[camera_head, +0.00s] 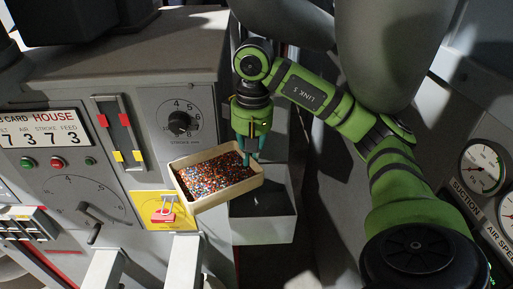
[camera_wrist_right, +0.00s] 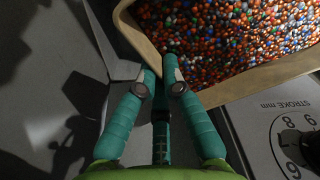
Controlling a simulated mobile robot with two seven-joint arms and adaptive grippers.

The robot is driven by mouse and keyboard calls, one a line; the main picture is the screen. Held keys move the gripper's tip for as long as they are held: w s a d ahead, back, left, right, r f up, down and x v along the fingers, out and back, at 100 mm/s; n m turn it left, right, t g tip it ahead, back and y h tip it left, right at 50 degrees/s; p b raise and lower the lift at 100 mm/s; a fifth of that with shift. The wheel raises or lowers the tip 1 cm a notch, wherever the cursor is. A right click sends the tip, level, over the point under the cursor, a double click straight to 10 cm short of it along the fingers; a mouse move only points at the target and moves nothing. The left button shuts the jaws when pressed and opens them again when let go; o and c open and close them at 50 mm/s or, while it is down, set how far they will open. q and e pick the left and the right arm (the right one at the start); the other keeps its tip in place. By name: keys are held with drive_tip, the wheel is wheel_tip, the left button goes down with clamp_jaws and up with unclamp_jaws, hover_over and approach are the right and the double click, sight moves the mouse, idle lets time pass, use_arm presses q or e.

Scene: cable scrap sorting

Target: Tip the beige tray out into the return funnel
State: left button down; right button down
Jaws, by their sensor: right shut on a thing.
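The beige tray (camera_head: 232,197) is filled with small multicoloured granules, mostly red, orange and blue. My right gripper (camera_head: 248,151) comes down from above and is shut on the tray's far right wall. The tray is turned at an angle in the picture, and the granules lie inside it. In the right wrist view the teal fingers (camera_wrist_right: 160,72) meet at a corner of the tray's rim (camera_wrist_right: 258,79). A grey open-topped box (camera_head: 263,230), apparently the return funnel, is below and right of the tray. The tray hides part of its opening. My left gripper is not in view.
A grey machine panel is left of the tray, with a dial (camera_head: 180,122), red and yellow sliders (camera_head: 120,128) and a yellow plate with a red padlock-like piece (camera_head: 163,213). Pale bars (camera_head: 182,265) stand at the front. Gauges (camera_head: 483,168) are on the right.

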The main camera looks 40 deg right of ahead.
sight(254, 172)
drive_tip(key=shift+w+d+f+y+b, duration=0.1)
drive_tip(key=shift+d+f+y+b, duration=0.2)
drive_tip(key=shift+f+b, duration=0.25)
drive_tip(key=shift+d+f+y+b, duration=0.2)
drive_tip(key=shift+d+f+b, duration=0.15)
drive_tip(key=shift+f, duration=0.35)
drive_tip(key=shift+a+f+b, duration=0.3)
drive_tip(key=shift+b, duration=0.4)
drive_tip(key=shift+d+f+y+b, duration=0.15)
drive_tip(key=shift+f+y+b, duration=0.5)
drive_tip(key=shift+b, duration=0.5)
drive_tip(key=shift+f+t+b, duration=0.3)
drive_tip(key=shift+f+b, duration=0.05)
drive_tip(key=shift+b, duration=0.3)
drive_tip(key=shift+f+y+b, duration=0.35)
drive_tip(key=shift+y+b, duration=0.2)
drive_tip(key=shift+b, duration=0.6)
drive_tip(key=shift+f, duration=0.1)
